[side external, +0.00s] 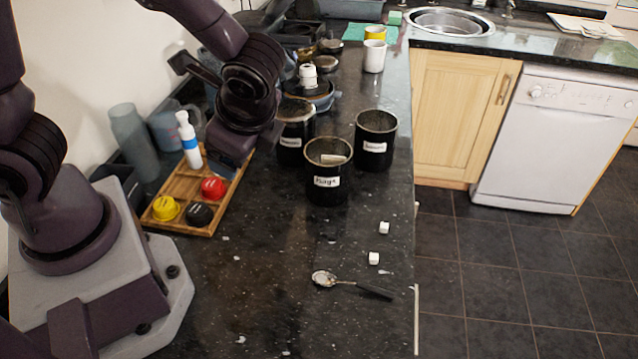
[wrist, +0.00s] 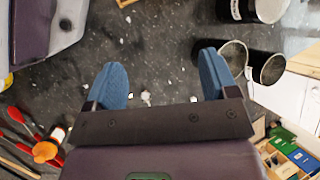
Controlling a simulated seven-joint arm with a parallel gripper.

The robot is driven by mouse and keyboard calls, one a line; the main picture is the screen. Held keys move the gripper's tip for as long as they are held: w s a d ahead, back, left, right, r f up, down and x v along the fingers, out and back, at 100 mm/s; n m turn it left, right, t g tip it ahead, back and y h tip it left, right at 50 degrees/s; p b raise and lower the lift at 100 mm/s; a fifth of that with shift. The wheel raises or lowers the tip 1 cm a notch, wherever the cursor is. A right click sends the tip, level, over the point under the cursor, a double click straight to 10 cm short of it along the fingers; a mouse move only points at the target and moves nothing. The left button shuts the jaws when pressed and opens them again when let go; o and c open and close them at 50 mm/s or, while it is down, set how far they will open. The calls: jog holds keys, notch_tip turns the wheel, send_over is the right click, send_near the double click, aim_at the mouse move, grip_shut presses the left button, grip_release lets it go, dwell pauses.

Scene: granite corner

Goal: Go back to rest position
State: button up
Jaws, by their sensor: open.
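My gripper (side external: 230,158) hangs over the wooden tray at the left of the counter in the side external view, left of the dark canisters. Its blue fingers point down there, and the gap between them is hard to see. In the wrist view my gripper (wrist: 162,78) has its two blue fingers wide apart. Only the dark speckled counter and small white specks show between them, so it holds nothing.
A wooden tray (side external: 169,218) holds red, yellow and black capsules. A labelled canister (side external: 327,190) stands near two others. A spoon (side external: 352,284) and two white cubes (side external: 374,258) lie on the clearer front counter.

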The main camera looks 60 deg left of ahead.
jog(key=s+a+r+n+t+h, duration=0.1)
jog(key=s+r+n+t+h, duration=0.1)
jog(key=r+n, duration=0.3)
jog(key=s+a+r+n+t+h, duration=0.2)
jog(key=s+r+n+t+h, duration=0.1)
jog(key=r+n, duration=0.3)
notch_tip(320, 180, up, 2)
jog(key=shift+r+h, duration=0.15)
jog(key=shift+h, duration=0.55)
